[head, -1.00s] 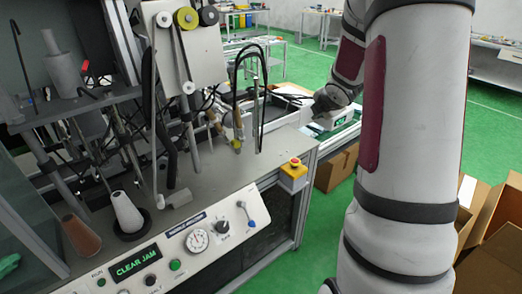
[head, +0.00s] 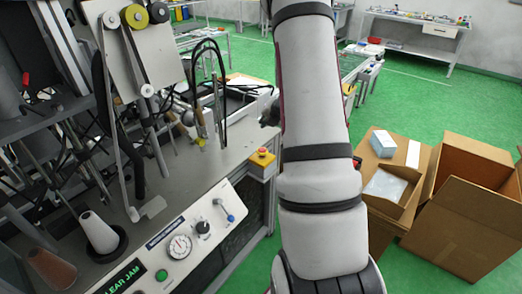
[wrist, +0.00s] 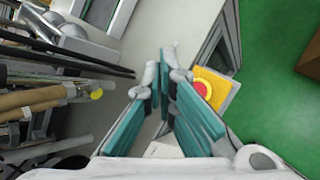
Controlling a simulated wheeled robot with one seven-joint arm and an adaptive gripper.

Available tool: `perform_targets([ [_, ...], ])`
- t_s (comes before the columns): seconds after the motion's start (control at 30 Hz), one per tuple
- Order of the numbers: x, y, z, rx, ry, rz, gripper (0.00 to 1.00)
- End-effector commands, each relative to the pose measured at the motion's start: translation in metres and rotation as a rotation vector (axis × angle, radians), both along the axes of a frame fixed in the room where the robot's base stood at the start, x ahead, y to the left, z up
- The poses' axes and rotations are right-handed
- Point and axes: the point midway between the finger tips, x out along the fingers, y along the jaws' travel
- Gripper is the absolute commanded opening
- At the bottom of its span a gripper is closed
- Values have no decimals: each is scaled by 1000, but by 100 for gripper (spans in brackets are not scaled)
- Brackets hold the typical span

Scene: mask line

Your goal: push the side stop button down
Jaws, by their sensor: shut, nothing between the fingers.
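The side stop button (head: 262,152) is a red knob on a yellow box (head: 262,165) at the right edge of the machine's worktop. It also shows in the wrist view, a red button (wrist: 202,88) on its yellow housing (wrist: 217,84), just right of my fingers. My gripper (wrist: 164,64) is shut and empty, its teal-padded fingers together above the worktop edge, left of the button and apart from it as far as I can tell. In the head view my gripper is mostly hidden behind my arm.
The machine's worktop (head: 185,185) carries rods, rollers and cones at left. A front panel (head: 172,245) has a dial, knobs and a green display. Open cardboard boxes (head: 462,225) stand on the green floor at right. Tables stand at the back.

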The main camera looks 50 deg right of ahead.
Motion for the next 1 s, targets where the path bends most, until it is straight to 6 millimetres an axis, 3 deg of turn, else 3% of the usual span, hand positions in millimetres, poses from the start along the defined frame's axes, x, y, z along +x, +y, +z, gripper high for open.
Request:
perform_targets([
  [0.6, 2, 0, -72, 1, 1, -1, 0],
  [1.0, 0, 0, -85, 1, 0, -1, 0],
])
